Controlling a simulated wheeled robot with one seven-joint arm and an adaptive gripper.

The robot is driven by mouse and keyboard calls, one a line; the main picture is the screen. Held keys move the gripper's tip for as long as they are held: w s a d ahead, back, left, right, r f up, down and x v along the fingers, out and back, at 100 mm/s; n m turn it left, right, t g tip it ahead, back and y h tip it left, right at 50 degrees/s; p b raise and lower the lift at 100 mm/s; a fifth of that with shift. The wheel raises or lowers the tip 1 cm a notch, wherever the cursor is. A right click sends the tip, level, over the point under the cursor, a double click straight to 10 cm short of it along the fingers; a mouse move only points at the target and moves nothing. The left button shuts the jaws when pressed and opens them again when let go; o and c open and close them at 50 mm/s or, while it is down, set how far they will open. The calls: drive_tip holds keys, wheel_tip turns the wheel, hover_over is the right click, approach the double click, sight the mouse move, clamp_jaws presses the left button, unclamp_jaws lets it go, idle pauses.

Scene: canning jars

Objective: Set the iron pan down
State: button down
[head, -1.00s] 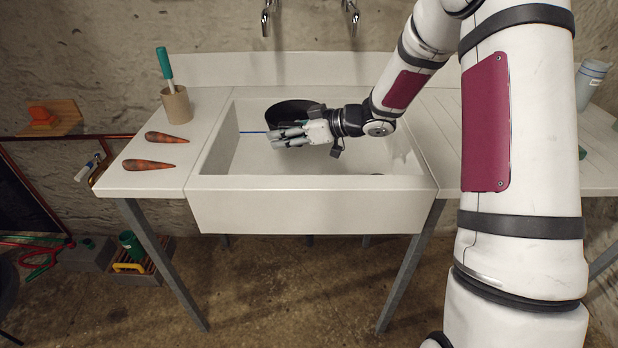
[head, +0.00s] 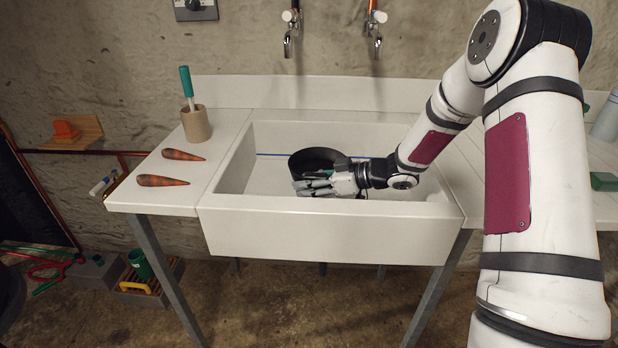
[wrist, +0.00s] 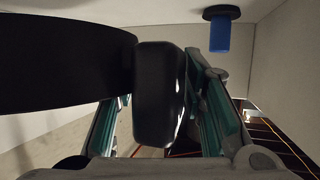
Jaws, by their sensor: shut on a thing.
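The iron pan (head: 316,158) is black and round, and sits inside the white sink (head: 330,222) in the head view. My gripper (head: 318,188) is in the sink at the pan's near side, just behind the front rim. In the wrist view the pan's dark wall (wrist: 60,62) fills the upper left. Its thick black handle (wrist: 160,92) lies between my two green-grey fingers, which are shut on it. The pan looks about level. Its underside is hidden, so I cannot tell whether it touches the sink floor.
Two taps (head: 288,45) hang above the sink. A cup with a green-handled tool (head: 195,124) and two reddish cones (head: 163,181) are on the left counter. A blue cylinder with a dark disc (wrist: 219,35) shows in the wrist view. The sink's left part is clear.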

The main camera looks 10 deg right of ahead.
drive_tip(key=shift+f, duration=1.15)
drive_tip(key=shift+f+b, duration=0.35)
drive_tip(key=shift+f, duration=0.3)
drive_tip(key=c, duration=1)
unclamp_jaws()
drive_tip(key=shift+f, duration=0.1)
